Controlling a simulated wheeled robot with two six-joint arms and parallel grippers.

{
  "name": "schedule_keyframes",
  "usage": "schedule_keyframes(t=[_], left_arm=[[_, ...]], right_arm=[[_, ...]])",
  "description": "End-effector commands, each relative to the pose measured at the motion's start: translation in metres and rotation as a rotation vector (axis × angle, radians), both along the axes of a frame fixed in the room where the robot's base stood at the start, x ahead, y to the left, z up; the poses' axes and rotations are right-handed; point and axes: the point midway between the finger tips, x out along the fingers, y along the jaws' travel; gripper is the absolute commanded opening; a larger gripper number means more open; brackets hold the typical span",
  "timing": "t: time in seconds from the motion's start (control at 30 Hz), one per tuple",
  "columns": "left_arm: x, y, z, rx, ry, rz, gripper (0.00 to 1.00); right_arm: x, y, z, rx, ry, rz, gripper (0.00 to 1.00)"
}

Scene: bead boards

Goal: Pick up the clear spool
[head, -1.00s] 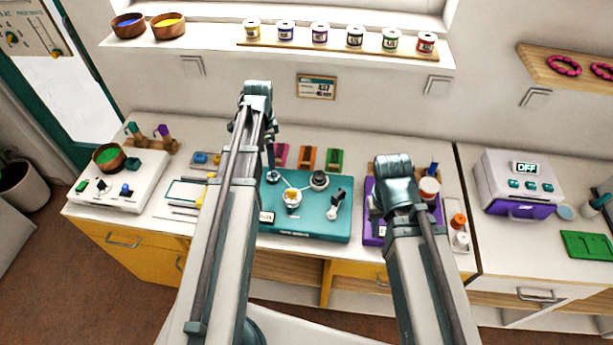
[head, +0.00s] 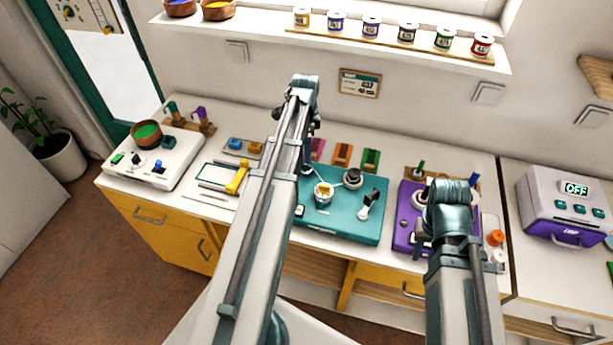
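A small pale spool (head: 499,257), likely the clear one, stands at the right of the counter, just in front of an orange-topped spool (head: 496,238). My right gripper (head: 424,224) is largely hidden behind its own wrist, over the purple board (head: 405,232) and left of the pale spool. I cannot tell whether its fingers are open. My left gripper (head: 308,150) is at the back of the teal board (head: 345,228), partly covered by its arm. Its finger opening is not clear.
The grey and purple machine reading OFF (head: 565,205) stands right of the spools. Several labelled spools (head: 371,27) line the wall shelf. A white bead board (head: 150,160) with a green-filled bowl (head: 146,133) is at left.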

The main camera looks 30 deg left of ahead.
Motion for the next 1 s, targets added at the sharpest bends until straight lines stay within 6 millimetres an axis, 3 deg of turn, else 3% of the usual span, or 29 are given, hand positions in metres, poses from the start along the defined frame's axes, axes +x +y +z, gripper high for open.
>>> schedule_keyframes(t=[0.03,0.2,0.57,1.0], left_arm=[[0.000,0.000,-0.015,0.000,0.000,0.000,0.89],[0.000,0.000,-0.036,0.000,0.000,0.000,0.89],[0.000,0.000,-0.042,0.000,0.000,0.000,0.89],[-0.001,-0.001,-0.089,0.000,0.000,0.000,0.89]], right_arm=[[0.000,0.000,-0.015,0.000,0.000,0.000,0.32],[0.000,0.000,-0.036,0.000,0.000,0.000,0.32],[0.000,0.000,-0.042,0.000,0.000,0.000,0.32],[0.000,0.000,-0.089,0.000,0.000,0.000,0.32]])
